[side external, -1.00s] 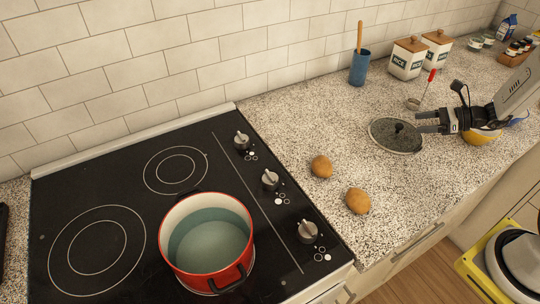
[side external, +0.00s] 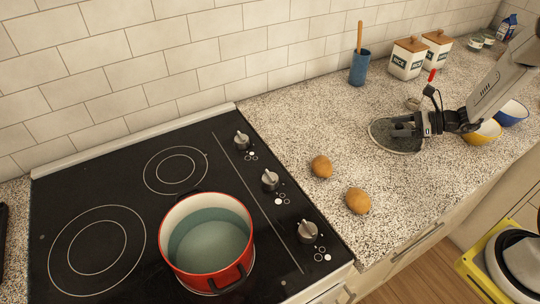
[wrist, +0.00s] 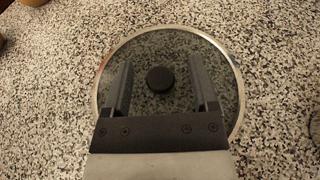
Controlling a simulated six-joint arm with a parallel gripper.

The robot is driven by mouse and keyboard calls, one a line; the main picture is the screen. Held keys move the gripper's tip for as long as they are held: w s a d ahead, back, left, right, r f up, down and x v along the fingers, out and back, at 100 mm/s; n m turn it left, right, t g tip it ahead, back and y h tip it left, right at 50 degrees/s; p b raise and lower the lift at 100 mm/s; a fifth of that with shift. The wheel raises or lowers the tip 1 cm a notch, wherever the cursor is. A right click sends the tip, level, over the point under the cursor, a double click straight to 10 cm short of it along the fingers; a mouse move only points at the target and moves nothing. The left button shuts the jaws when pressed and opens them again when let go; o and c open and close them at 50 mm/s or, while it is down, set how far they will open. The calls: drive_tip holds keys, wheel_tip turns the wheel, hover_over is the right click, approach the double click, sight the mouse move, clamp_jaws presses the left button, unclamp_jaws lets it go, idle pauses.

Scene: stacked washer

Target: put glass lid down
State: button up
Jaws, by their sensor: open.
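The round glass lid (side external: 396,146) with a steel rim lies flat on the speckled countertop, right of the stove. In the wrist view the lid (wrist: 172,118) fills the middle, and its black knob (wrist: 160,79) sits between my two fingers. My gripper (side external: 400,127) reaches in from the right over the lid and hides part of it. In the wrist view my gripper (wrist: 161,84) is open, with a gap on each side of the knob.
A red pot (side external: 206,243) of water stands on the black cooktop (side external: 100,190). Two potatoes (side external: 321,166) lie left of the lid. Yellow (side external: 482,134) and blue (side external: 513,112) bowls are at right. A blue utensil cup (side external: 359,68) and canisters (side external: 407,58) stand by the wall.

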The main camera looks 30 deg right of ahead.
drive_tip(key=shift+c, duration=0.3)
clamp_jaws()
drive_tip(key=shift+r, duration=0.2)
idle(0.4)
drive_tip(key=shift+r, duration=0.4)
drive_tip(key=s+a+r, duration=0.2)
drive_tip(key=s+r, duration=0.4)
drive_tip(key=s+a+r, duration=0.2)
drive_tip(key=s+r, duration=0.3)
drive_tip(key=s, duration=0.2)
drive_tip(key=shift+a+r, duration=0.25)
drive_tip(key=shift+r, duration=0.15)
drive_tip(key=shift+s, duration=0.1)
